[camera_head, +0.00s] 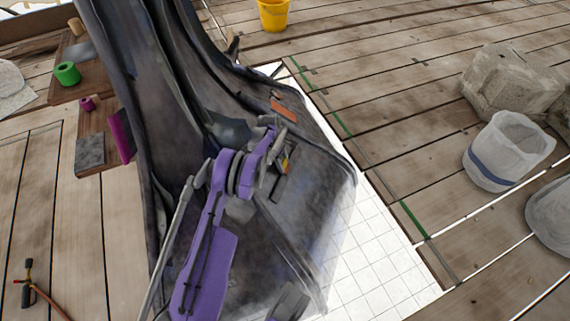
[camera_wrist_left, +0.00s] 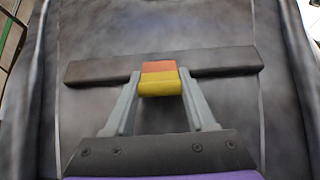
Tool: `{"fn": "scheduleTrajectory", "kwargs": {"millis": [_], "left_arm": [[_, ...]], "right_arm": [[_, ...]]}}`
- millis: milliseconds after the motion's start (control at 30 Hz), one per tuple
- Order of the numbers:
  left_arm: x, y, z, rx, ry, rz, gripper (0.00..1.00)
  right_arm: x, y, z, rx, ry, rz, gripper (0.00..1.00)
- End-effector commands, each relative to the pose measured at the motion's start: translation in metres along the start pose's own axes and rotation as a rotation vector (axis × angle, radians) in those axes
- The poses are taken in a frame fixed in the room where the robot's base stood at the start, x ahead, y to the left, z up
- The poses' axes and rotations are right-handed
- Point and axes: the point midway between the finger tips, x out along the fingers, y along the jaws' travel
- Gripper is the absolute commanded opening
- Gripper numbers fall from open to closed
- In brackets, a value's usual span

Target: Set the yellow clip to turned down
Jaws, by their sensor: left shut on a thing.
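The yellow clip (camera_wrist_left: 160,87) sits at the middle of a dark flat bar (camera_wrist_left: 220,61) on the grey spire surface in the left wrist view. An orange part (camera_wrist_left: 160,67) lies against its upper edge. My left gripper (camera_wrist_left: 161,80) is shut on the clip, with one grey finger on each side of it. In the head view my purple left arm reaches up to the spire, and the left gripper (camera_head: 282,150) is at the small yellow clip (camera_head: 287,158), partly covering it. The clip's underside is hidden. My right gripper does not show.
The dark draped spire (camera_head: 170,90) fills the middle. An orange strip (camera_head: 284,111) lies on it above the clip. To the right stand a white bucket (camera_head: 508,150) and stone blocks (camera_head: 510,82). A yellow bucket (camera_head: 273,15) stands far back. Planks at right are mostly clear.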

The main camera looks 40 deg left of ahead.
Motion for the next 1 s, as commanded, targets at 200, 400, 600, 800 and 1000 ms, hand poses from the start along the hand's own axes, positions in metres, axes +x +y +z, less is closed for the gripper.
{"fn": "scheduleTrajectory", "kwargs": {"millis": [200,400,600,800,1000], "left_arm": [[0.000,0.000,0.000,0.002,-0.005,0.001,0.01],[0.000,0.000,0.000,0.002,-0.004,0.001,0.79],[0.000,0.000,0.000,0.002,-0.003,0.001,0.86],[-0.005,0.000,0.000,0.001,-0.003,0.001,0.86],[-0.038,0.000,-0.001,0.001,-0.003,0.001,0.86]], "right_arm": [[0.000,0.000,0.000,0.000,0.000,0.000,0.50],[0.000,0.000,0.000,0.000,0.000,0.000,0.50],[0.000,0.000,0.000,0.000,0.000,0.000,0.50],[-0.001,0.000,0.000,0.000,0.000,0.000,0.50],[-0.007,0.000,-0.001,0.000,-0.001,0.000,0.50]]}}
